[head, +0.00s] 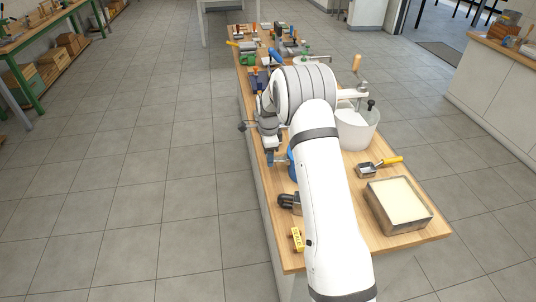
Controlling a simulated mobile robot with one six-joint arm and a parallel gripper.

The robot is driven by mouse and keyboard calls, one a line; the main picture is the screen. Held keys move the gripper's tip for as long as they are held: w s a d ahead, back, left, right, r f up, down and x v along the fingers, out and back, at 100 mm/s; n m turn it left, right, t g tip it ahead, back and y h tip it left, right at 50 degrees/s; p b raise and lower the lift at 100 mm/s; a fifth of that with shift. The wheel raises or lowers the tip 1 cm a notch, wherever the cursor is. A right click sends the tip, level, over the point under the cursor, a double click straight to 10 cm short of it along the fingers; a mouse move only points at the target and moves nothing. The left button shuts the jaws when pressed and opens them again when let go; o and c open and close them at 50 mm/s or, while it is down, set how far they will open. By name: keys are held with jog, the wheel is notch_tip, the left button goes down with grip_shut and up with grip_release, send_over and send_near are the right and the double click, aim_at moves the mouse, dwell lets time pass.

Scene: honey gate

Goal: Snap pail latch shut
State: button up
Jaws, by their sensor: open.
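A white pail (357,128) stands upright on the wooden bench, right of my arm. A dark knob (371,104) shows at its upper right side, and my arm overlaps its left side. I cannot make out a latch on it. A blue round thing (292,165) is mostly hidden behind my arm; I cannot tell what it is. My gripper (276,158) points down by the bench's left edge, left of the blue thing and well apart from the white pail. It is open, though its jaws show very small, and I see nothing held in it.
The wooden bench (405,243) carries a metal-sided tray with a cream block (398,203), a yellow-handled scoop (378,166), a yellow tool (297,239) and a dark object (289,202). Several tools crowd its far end. Tiled floor (150,190) lies open on the left.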

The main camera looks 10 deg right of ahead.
jog(key=shift+f, duration=0.5)
jog(key=shift+c, duration=0.3)
